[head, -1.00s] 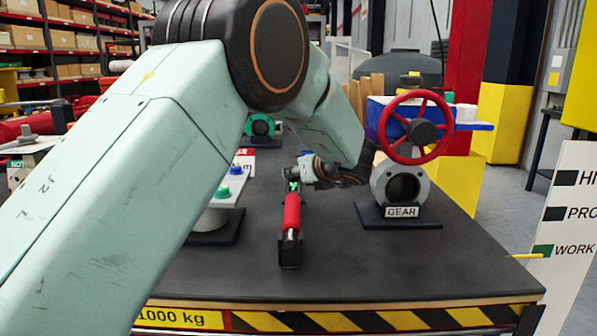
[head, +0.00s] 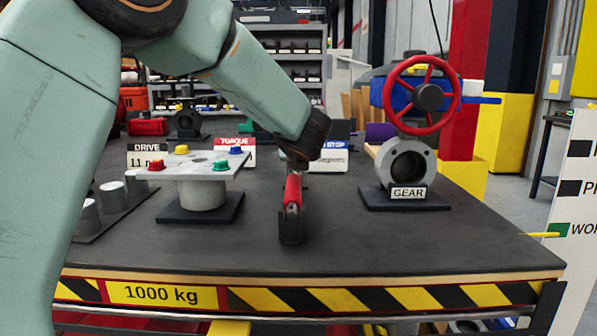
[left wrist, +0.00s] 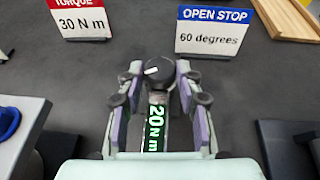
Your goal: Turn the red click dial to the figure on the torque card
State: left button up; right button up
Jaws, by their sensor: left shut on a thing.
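My left gripper (head: 299,166) is at the tool's upper end, below the dark wrist. In the left wrist view, my left gripper (left wrist: 156,84) is shut on the tool, one finger on each side of its round black head (left wrist: 154,73). A green window (left wrist: 155,128) on the tool reads 20 N m. The torque card (left wrist: 81,22) reads 30 N m. It also shows in the head view (head: 235,152). The red grip is hidden in the wrist view. My right gripper is not in view.
A gear unit (head: 405,165) with a red handwheel stands at right. A grey stand (head: 203,190) with coloured knobs is at left. The open stop card (left wrist: 212,30) reads 60 degrees. The bench front is clear.

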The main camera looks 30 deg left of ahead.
pick_arm(q)
jog(key=shift+s+a+f+m+t+h+b, duration=0.1)
jog(key=shift+a+m+t+h+b, duration=0.1)
jog(key=shift+m+t+h+b, duration=0.25)
jog(key=shift+s+a+m+t+h+b, duration=0.15)
jog(key=shift+m+t+h+b, duration=0.1)
jog(key=shift+m+h+b, duration=0.4)
jog(key=shift+a+m+t+h+b, duration=0.15)
jog(key=shift+m+t+h+b, duration=0.25)
jog(key=shift+m+h, duration=0.9)
jog(key=shift+w+r+h, duration=0.1)
jog(key=shift+r+h, duration=0.1)
jog(key=shift+h, duration=0.1)
jog(key=o, duration=0.8)
jog(key=shift+c, duration=0.2)
jog(key=o, duration=0.4)
jog(key=shift+w+f, duration=0.15)
